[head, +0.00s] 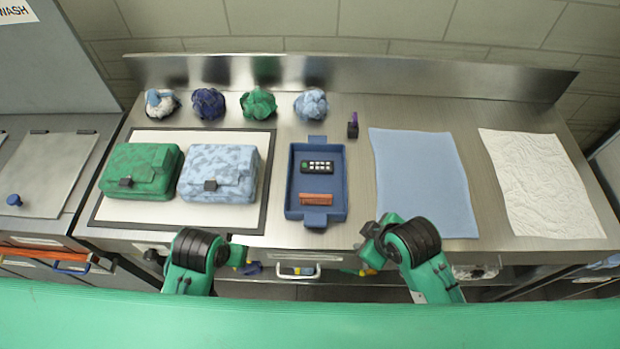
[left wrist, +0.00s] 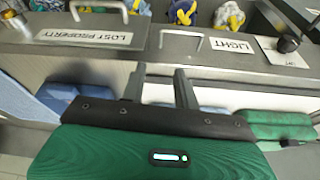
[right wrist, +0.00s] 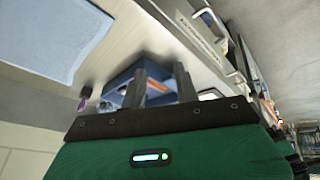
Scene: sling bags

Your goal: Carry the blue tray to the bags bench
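The blue tray (head: 293,205) sits on the steel bench, with a tab handle at its far and near ends. It holds a black remote (head: 317,167) and an orange-brown block (head: 316,198). My right gripper (head: 367,238) is near the bench's front edge, right of the tray and apart from it. In the right wrist view its fingers (right wrist: 160,88) are spread and empty, with the tray (right wrist: 120,78) beyond them. My left gripper is at the front edge, left of the tray. In the left wrist view its fingers (left wrist: 160,88) are spread and empty.
A green bag (head: 140,171) and a light blue bag (head: 218,173) lie on a black-bordered white mat (head: 180,220). Several crumpled cloth bundles (head: 208,103) line the back. A blue cloth (head: 420,182) and white cloth (head: 540,182) lie right. Drawers labelled LOST PROPERTY and LIGHT show in the left wrist view.

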